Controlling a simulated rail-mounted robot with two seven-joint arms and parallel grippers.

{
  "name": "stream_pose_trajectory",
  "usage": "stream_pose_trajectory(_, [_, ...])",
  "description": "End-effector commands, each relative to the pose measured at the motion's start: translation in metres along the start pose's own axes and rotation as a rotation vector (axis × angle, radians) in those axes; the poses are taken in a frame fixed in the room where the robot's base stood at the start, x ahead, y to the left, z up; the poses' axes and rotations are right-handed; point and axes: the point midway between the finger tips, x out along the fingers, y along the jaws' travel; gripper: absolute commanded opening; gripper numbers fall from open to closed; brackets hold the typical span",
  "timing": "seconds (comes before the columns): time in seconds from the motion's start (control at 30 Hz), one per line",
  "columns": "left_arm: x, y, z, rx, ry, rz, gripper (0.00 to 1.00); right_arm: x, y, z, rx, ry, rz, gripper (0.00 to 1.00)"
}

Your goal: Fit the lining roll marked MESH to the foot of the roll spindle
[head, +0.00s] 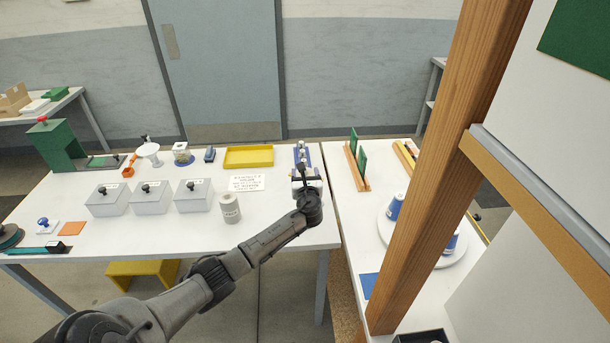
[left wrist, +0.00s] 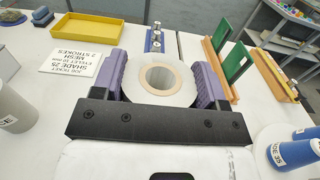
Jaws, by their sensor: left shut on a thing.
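My left gripper (left wrist: 158,88) is shut on a white roll (left wrist: 140,88) with a tan-rimmed hole, seen from above between its purple fingers. No mark shows on the held roll. In the head view my left gripper (head: 307,186) is at the right edge of the white table, mostly hidden by its own wrist. Just beyond it stands a blue fixture (head: 301,153) with shiny metal posts, also in the left wrist view (left wrist: 155,38); I cannot tell surely whether it is the roll spindle. My right gripper is not in view.
A job card (left wrist: 80,62) reads MESH, shade 25 and 2 strokes. A yellow tray (head: 249,157) and lidded boxes (head: 151,197) stand left. Green panels (head: 362,160) stand in a wooden rack on the right table. A wooden post (head: 440,165) blocks part of the right side.

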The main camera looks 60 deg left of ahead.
Motion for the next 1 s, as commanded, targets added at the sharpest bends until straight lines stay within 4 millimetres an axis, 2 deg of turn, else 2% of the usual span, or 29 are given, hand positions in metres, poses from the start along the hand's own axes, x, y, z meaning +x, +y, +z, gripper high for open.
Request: stream_pose_trajectory(1.0, [0.0003, -0.0002, 0.0006, 0.0, -0.001, 0.0, 0.25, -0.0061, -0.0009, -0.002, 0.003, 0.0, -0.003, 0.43])
